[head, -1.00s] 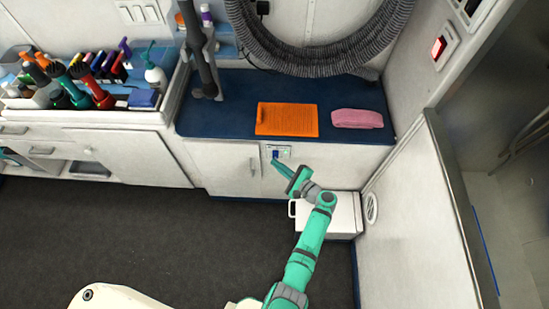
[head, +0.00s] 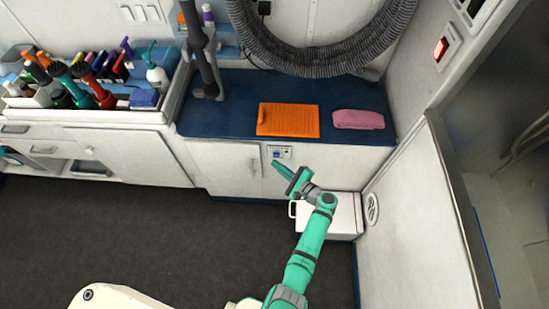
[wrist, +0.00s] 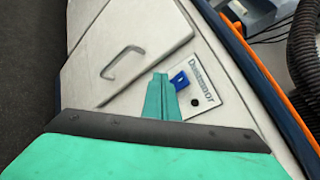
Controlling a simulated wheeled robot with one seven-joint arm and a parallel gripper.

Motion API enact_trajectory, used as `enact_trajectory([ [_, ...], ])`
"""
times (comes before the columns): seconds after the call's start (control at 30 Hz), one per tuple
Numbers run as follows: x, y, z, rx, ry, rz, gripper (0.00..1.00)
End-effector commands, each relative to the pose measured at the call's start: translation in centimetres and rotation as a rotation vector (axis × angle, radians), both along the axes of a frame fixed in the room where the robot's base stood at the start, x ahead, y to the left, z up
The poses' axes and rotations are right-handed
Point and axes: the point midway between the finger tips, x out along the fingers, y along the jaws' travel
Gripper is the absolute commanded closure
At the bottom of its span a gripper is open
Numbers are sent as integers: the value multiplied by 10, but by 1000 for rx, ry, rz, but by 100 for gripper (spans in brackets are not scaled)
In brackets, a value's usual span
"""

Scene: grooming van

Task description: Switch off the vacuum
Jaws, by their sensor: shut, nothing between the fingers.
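The vacuum's switch panel (head: 288,152) is a small pale plate on the white cabinet front below the blue counter. It carries a blue switch (head: 276,154) and a dark round spot. In the wrist view the plate (wrist: 207,92) has lettering, and the blue switch (wrist: 179,80) sticks out at its edge nearest my fingers. My green gripper (head: 276,165) is shut and empty, its tip just below the switch in the head view. In the wrist view the fingertips (wrist: 160,80) lie just left of the switch. I cannot tell whether they touch it.
A cabinet door with a handle (wrist: 122,62) is left of the panel. A white box (head: 335,215) stands on the floor below my gripper. A grey ribbed hose (head: 315,60) hangs above the counter (head: 235,90), which holds an orange mat (head: 288,119) and a pink towel (head: 358,119).

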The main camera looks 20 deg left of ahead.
Motion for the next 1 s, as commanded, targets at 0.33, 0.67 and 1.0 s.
enact_trajectory([
  [0.33, -8, 0, 1, 0, 0, 3, 100],
  [0.67, -21, -1, 3, 0, 1, 6, 100],
  [1.0, -48, -10, 7, 0, 0, 5, 100],
])
